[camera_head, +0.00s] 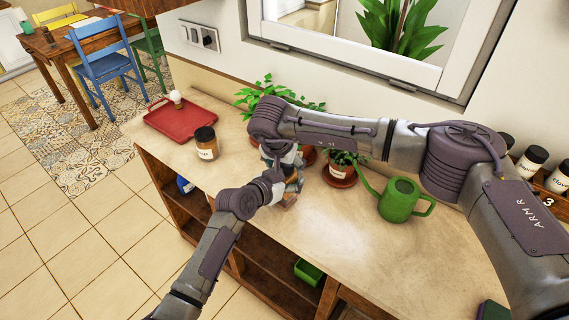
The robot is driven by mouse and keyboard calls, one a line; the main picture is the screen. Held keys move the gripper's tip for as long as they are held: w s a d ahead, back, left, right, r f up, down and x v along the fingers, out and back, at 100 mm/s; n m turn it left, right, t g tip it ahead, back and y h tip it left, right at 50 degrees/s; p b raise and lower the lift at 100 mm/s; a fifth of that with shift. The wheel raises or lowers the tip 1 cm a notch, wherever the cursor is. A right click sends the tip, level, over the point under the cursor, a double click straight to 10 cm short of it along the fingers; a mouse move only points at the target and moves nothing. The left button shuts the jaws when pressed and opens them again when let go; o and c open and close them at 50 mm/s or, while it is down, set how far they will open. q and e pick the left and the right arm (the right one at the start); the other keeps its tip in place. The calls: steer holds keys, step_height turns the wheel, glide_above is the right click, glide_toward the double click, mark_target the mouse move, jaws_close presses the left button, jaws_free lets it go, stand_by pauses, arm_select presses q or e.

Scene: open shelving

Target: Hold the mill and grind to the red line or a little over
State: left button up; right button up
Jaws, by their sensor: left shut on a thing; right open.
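The mill (289,198) shows only as a small brownish part low between my two wrists, over the counter. My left gripper (281,183) comes in from the lower left and is shut on the mill. My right gripper (275,154) points down just above it from the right arm's wrist and is open; its fingers are mostly hidden. I cannot tell whether it touches the mill. The mill's top, any grounds and the red line are hidden or too small to see.
On the counter (345,245) stand a labelled jar (206,143), a red tray (181,117) with a small white-topped item, potted plants (341,168) and a green watering can (401,200). A spice rack (545,190) is at right.

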steer(key=c, duration=1.1)
steer(key=shift+m, duration=0.3)
steer(key=m, duration=0.2)
steer(key=m+h, duration=0.1)
steer(key=shift+a+m+g+h, duration=0.1)
steer(key=shift+m+g+h, duration=0.2)
steer(key=shift+m+g, duration=0.1)
steer(key=m+g+h, duration=0.1)
steer(key=m, duration=0.3)
steer(key=shift+w+m, duration=0.1)
steer(key=shift+m, duration=0.2)
steer(key=shift+g, duration=0.3)
steer(key=o, duration=1.1)
